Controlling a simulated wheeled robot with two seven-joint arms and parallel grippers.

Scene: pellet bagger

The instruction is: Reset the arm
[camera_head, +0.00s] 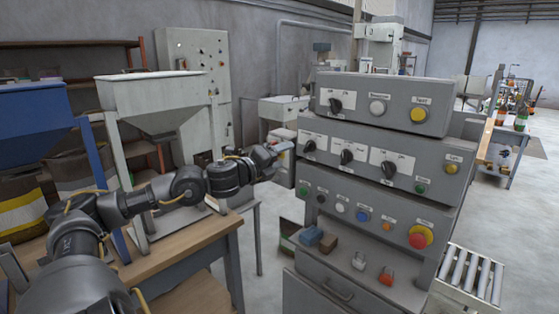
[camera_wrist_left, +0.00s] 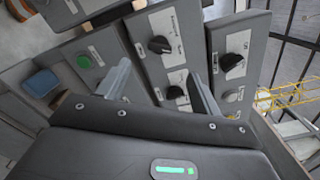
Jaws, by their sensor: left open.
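My left arm comes in from the left in the head view, and its gripper (camera_head: 283,150) is at the left side of the grey control panel (camera_head: 390,147). In the left wrist view the two fingers of the left gripper (camera_wrist_left: 160,85) are apart with nothing between them. The fingers point toward the panel face with its black rotary knobs (camera_wrist_left: 160,45) and green button (camera_wrist_left: 84,61). Whether the fingertips touch the panel I cannot tell. My right gripper is in neither view.
A wooden table (camera_head: 190,240) stands under my left arm. A white hopper (camera_head: 160,100) and a blue hopper (camera_head: 35,115) are behind it. A red emergency button (camera_head: 419,238) is low on the panel. A roller conveyor (camera_head: 470,275) lies at the right. Open floor (camera_head: 530,210) is farther right.

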